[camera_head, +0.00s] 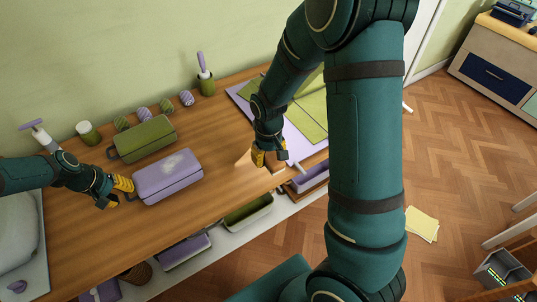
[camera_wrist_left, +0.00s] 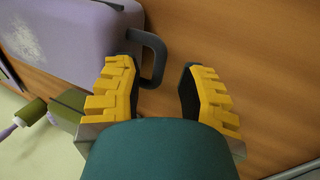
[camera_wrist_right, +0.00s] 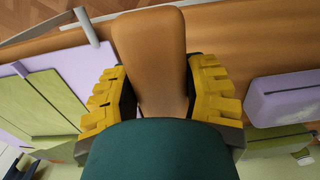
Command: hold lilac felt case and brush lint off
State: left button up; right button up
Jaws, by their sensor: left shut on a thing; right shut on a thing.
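The lilac felt case (camera_head: 165,185) lies on the wooden counter (camera_head: 226,193) with a pale patch of lint on its top. It also shows in the left wrist view (camera_wrist_left: 85,35), with its dark handle (camera_wrist_left: 160,60) between my fingers. My left gripper (camera_head: 122,191) is shut on the case at that handle, at its left end. My right gripper (camera_head: 269,156) is to the right of the case, well apart from it. It is shut on a flat tan brush-like piece (camera_wrist_right: 150,55), seen between its fingers in the right wrist view. Any bristles are hidden.
A green case (camera_head: 143,138) lies behind the lilac one. A lilac and green mat (camera_head: 305,118) is at the right. Open bins (camera_head: 247,214) sit below the front edge.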

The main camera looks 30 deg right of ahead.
pick_arm(q)
jog(key=shift+s+a+f, duration=0.2)
jog(key=shift+f, duration=0.2)
jog(key=shift+c, duration=0.6)
jog(key=o, duration=0.9)
jog(key=shift+a, duration=0.1)
jog(key=shift+w, duration=0.1)
pick_arm(e)
jog(key=shift+w, duration=0.15)
pick_arm(q)
jog(key=shift+r, duration=0.1)
jog(key=shift+w+a+r, duration=0.1)
jog(key=shift+r, duration=0.35)
jog(key=v, duration=1.1)
